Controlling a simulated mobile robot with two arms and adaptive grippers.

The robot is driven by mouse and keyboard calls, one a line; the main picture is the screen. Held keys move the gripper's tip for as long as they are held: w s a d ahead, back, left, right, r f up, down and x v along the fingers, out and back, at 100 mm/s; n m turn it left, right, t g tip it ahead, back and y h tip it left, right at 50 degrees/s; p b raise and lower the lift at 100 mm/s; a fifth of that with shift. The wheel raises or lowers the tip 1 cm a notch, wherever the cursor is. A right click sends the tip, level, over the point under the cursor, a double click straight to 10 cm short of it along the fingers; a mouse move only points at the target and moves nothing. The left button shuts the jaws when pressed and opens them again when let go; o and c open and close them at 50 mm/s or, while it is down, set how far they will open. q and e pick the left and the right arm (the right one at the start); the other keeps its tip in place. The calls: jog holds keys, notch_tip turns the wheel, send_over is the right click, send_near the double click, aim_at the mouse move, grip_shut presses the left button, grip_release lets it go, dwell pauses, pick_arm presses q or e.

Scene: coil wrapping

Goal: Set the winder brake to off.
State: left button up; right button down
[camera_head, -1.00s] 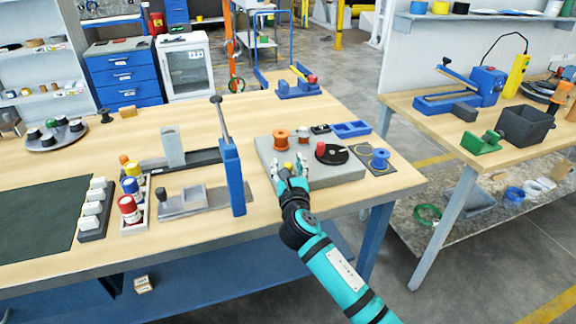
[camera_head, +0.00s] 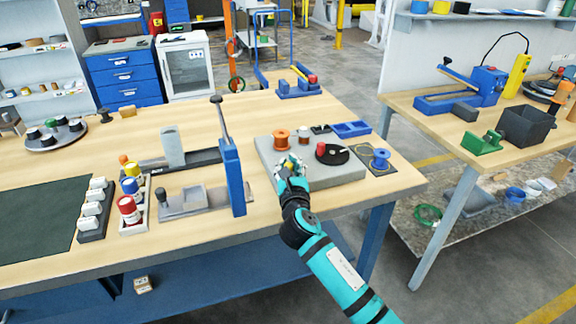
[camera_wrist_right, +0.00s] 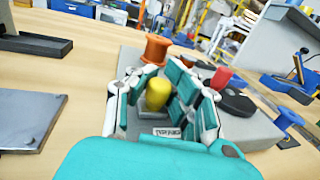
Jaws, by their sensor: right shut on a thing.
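The winder is a grey block (camera_head: 345,174) on the wooden table. It carries an orange spool (camera_head: 281,141), which also shows in the wrist view (camera_wrist_right: 156,48), and a black disc (camera_head: 334,153) with a red knob (camera_wrist_right: 221,77). A yellow knob (camera_wrist_right: 158,93) stands at its near side. My right gripper (camera_wrist_right: 157,92) is shut on the yellow knob, with its fingers on both sides. In the head view the right gripper (camera_head: 293,168) mostly hides that knob. A small label (camera_wrist_right: 167,132) sits in front of the knob; I cannot read it surely. I cannot tell which part is the brake.
A tall blue post (camera_head: 232,178) with a lever stands left of the winder. A blue spool (camera_head: 380,160) sits on a dark mat to the right. A small blue tray (camera_head: 351,129) and a black item lie behind. A second bench (camera_head: 440,120) stands at the right.

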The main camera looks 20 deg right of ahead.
jog(key=shift+f, duration=0.2)
jog(key=d+p, duration=0.2)
jog(key=d, duration=0.1)
jog(key=shift+r, duration=0.1)
jog(key=shift+d+f, duration=0.2)
jog(key=shift+d, duration=0.1)
jog(key=shift+a, duration=0.1)
jog(key=c, duration=1.7)
grip_release()
jog(key=o, duration=0.6)
jog(key=shift+s+d+r, duration=0.25)
jog(key=shift+s, duration=0.05)
jog(key=shift+w+a, duration=0.1)
jog(key=shift+w, duration=0.05)
